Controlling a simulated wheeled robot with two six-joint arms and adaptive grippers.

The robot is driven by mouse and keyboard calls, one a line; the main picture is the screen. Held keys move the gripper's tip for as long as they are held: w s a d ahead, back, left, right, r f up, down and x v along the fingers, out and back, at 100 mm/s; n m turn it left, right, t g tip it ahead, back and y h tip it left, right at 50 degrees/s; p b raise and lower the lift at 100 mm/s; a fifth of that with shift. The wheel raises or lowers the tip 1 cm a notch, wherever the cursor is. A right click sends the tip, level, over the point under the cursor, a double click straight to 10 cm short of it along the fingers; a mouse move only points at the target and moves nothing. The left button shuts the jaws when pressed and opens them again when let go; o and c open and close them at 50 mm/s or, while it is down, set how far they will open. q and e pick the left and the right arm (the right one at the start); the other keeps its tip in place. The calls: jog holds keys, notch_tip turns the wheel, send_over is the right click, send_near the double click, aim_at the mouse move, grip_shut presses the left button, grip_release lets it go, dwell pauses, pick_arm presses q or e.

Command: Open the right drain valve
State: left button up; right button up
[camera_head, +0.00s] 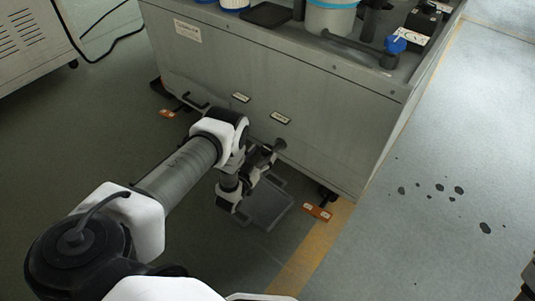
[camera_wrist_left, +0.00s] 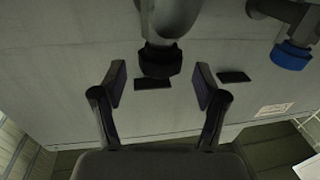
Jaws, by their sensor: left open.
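The right drain valve (camera_head: 279,146) sticks out low on the front of the grey cabinet, below the right label plate. In the left wrist view, it shows as a grey pipe with a black end piece (camera_wrist_left: 161,59). My left gripper (camera_head: 262,163) is at this valve. In the left wrist view its two fingers (camera_wrist_left: 160,84) are apart, one on each side of the black end, with a visible gap on both sides. I cannot tell how deep the end sits between them. The valve's open or closed state does not show. My right gripper is not in view.
A grey tray (camera_head: 268,207) lies on the floor below the valve. A second pipe with a blue end (camera_wrist_left: 291,55) shows beside it in the left wrist view. The cabinet (camera_head: 300,90) blocks the way forward. Dark spots (camera_head: 459,190) mark the open floor at right.

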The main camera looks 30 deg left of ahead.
aim_at(263, 153)
pick_arm(q)
jog(key=w, duration=0.2)
jog(key=shift+w+a+f+b, duration=0.1)
jog(key=shift+w+b, duration=0.25)
jog(key=shift+w, duration=0.2)
jog(key=c, duration=1.2)
jog(key=shift+o, duration=0.2)
